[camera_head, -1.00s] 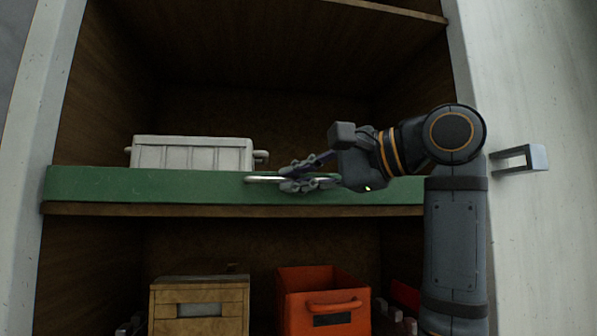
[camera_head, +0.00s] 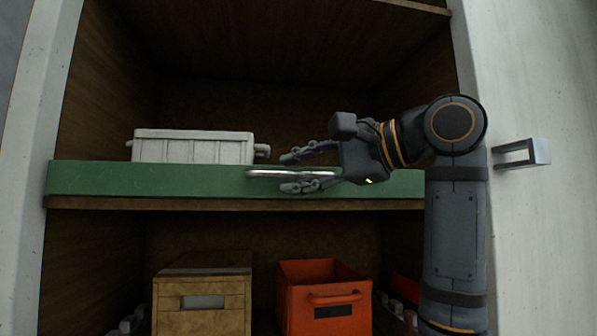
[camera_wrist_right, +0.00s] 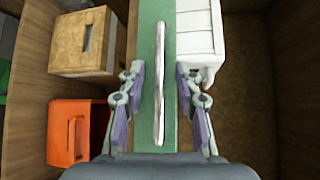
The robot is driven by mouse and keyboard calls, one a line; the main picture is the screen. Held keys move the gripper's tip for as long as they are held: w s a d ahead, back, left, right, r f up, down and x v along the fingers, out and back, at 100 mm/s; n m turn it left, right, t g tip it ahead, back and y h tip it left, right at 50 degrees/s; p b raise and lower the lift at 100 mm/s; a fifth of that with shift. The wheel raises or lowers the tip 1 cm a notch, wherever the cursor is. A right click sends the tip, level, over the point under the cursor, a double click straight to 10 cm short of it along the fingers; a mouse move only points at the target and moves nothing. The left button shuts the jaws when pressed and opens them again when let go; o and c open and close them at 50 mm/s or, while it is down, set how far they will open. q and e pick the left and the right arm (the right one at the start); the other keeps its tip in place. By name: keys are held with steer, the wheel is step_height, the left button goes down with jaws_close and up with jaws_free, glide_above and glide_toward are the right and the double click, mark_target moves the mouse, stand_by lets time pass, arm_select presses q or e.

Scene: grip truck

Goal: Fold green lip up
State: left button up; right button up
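The green lip (camera_head: 120,179) runs along the front edge of the shelf and stands upright. A pale metal handle (camera_head: 262,174) is on its front face; it also shows in the right wrist view (camera_wrist_right: 159,70). My right gripper (camera_head: 285,173) is open, with one finger above and one below the handle. In the right wrist view the fingers (camera_wrist_right: 159,82) are spread on either side of the lip and handle, with gaps on both sides. My left gripper is not in view.
A white crate (camera_head: 193,148) stands on the shelf behind the lip. Below are a wooden box (camera_head: 200,300) and an orange bin (camera_head: 325,285). A bracket-like handle (camera_head: 535,151) sticks out from the white panel at right.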

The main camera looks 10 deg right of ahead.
steer(key=v, duration=1.2)
